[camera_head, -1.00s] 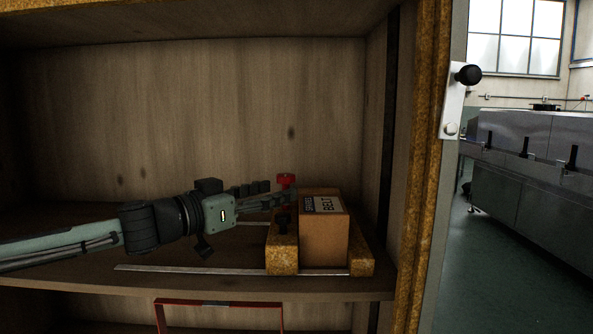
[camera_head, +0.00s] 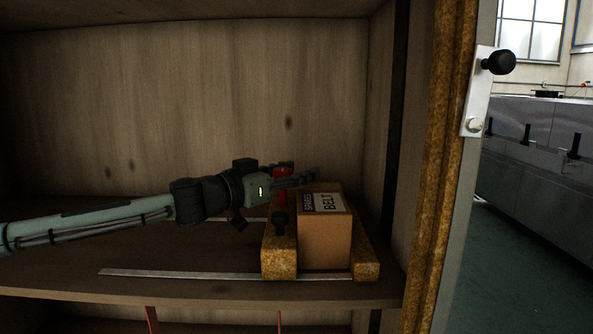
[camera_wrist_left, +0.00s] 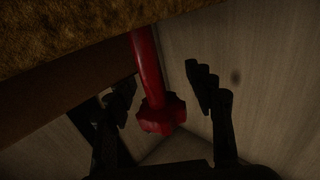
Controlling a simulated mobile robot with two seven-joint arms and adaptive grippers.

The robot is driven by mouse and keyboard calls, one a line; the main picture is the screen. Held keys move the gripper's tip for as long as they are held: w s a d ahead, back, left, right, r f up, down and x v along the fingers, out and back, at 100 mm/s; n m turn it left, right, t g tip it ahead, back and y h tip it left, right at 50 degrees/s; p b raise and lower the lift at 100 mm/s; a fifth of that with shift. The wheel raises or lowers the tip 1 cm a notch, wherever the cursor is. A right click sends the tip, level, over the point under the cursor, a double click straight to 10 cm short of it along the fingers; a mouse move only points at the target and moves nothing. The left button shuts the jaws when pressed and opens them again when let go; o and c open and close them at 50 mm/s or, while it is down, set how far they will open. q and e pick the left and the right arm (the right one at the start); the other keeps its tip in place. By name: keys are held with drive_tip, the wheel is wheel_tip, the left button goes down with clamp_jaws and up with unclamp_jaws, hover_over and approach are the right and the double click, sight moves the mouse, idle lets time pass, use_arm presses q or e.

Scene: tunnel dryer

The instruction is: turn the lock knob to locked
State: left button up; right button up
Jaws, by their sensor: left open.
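A red lobed knob (camera_head: 282,169) on a red stem stands behind the wooden holder on the shelf, partly hidden by my left gripper. I take it as the lock knob; no lock marking is readable. My left gripper (camera_head: 304,178) is open at the red knob, its fingers reaching past it to the right, over the back of the carton. In the left wrist view the red knob (camera_wrist_left: 161,115) sits between the two spread fingers (camera_wrist_left: 160,84), with a visible gap on the right side. Contact on the left side cannot be told. My right gripper is not in view.
A brown carton (camera_head: 325,239) labelled "SPARES BELT" sits between the wooden holder's blocks (camera_head: 280,262). A metal rail (camera_head: 180,275) runs along the shelf front. A black door knob (camera_head: 499,62) is at right.

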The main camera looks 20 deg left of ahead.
use_arm(q)
drive_tip(key=shift+w, duration=0.1)
clamp_jaws()
idle(0.3)
